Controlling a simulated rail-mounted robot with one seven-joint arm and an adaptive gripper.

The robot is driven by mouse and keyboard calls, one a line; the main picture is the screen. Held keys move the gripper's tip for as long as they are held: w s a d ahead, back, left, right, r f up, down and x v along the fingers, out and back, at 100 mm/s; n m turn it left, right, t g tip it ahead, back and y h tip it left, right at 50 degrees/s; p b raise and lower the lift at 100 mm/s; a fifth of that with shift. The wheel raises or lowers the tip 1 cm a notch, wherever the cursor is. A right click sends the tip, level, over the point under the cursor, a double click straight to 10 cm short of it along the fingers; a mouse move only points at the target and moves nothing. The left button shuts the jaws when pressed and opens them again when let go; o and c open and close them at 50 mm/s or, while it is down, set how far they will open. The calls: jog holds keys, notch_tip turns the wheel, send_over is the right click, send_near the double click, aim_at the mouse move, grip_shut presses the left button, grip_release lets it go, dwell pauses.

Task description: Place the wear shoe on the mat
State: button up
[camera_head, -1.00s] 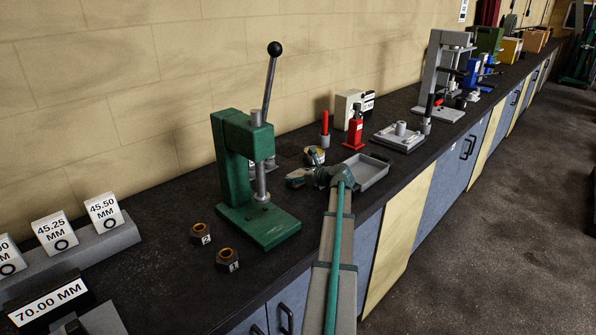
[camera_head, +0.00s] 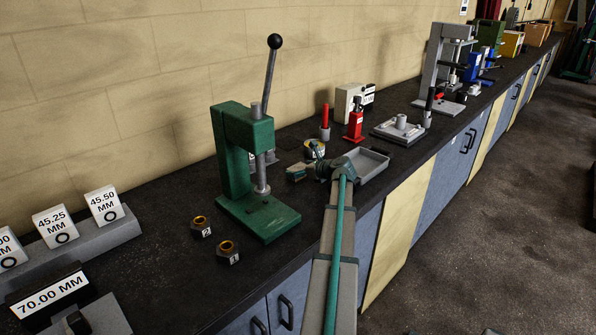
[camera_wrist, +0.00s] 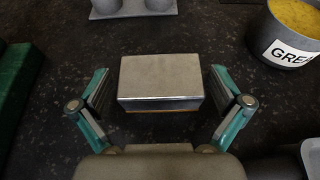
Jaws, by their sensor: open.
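A grey metal block with a thin brown lower edge, which looks like the wear shoe (camera_wrist: 160,78), lies on the dark bench top in the wrist view. My gripper (camera_wrist: 160,90) is open, with one finger left and one right of the block and a gap on both sides. In the head view my gripper (camera_head: 297,172) is low over the bench, right of the green press, and the block cannot be made out there. A dark flat square (camera_head: 289,143) behind my gripper may be the mat; I cannot tell for sure.
The green press (camera_head: 258,215) stands left of my gripper. A grease tin (camera_wrist: 290,38) is at upper right in the wrist view, and a grey fixture with two cylinders (camera_wrist: 130,10) is at the top. A grey tray (camera_head: 372,166) and red bottle jack (camera_head: 354,125) stand to the right.

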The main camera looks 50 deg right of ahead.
jog(key=b+v, duration=0.1)
jog(key=v, duration=1)
jog(key=shift+s+r+b, duration=0.1)
jog(key=shift+s+b, duration=0.1)
jog(key=shift+b, duration=0.15)
